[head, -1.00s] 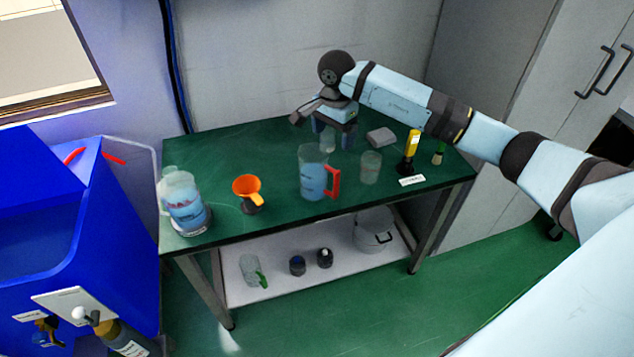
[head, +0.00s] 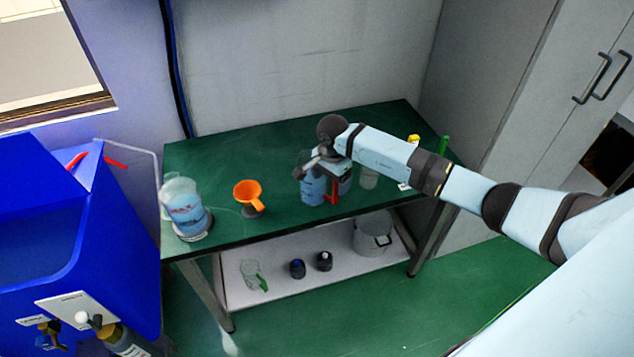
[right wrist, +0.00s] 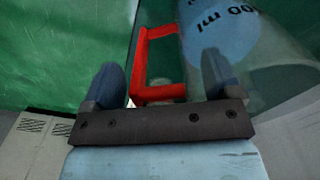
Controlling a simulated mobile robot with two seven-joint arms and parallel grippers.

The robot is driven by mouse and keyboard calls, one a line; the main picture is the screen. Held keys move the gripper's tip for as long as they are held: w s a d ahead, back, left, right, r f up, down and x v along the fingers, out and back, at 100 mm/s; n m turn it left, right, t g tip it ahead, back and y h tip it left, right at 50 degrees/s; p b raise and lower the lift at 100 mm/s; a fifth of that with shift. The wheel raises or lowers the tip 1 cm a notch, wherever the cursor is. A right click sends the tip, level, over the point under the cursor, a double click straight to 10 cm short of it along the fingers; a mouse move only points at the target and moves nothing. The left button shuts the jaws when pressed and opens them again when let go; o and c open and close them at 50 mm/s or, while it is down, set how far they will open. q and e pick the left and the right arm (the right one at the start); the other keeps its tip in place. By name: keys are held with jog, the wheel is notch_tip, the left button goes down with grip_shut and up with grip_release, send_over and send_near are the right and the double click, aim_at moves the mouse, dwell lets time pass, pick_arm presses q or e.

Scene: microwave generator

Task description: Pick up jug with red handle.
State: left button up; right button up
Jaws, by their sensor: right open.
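The jug with the red handle (head: 313,190) stands upright on the green table, partly hidden by my right gripper (head: 328,177). Its red handle (head: 333,192) shows just below the gripper. In the right wrist view, the clear jug (right wrist: 232,30) with its blue marking is at upper right. The red handle (right wrist: 142,62) shows between the two fingers of my right gripper (right wrist: 161,75). The fingers are apart, with no visible grip on the handle. I cannot tell how far the handle is from the fingertips in depth. My left gripper is not in view.
On the table (head: 225,150), another jug (head: 186,212) stands at the left and an orange funnel (head: 248,192) near the middle. The lower shelf (head: 340,265) holds a pot (head: 372,235).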

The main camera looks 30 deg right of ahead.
jog(key=c, duration=1.3)
jog(key=shift+c, duration=0.6)
jog(key=shift+r, duration=0.1)
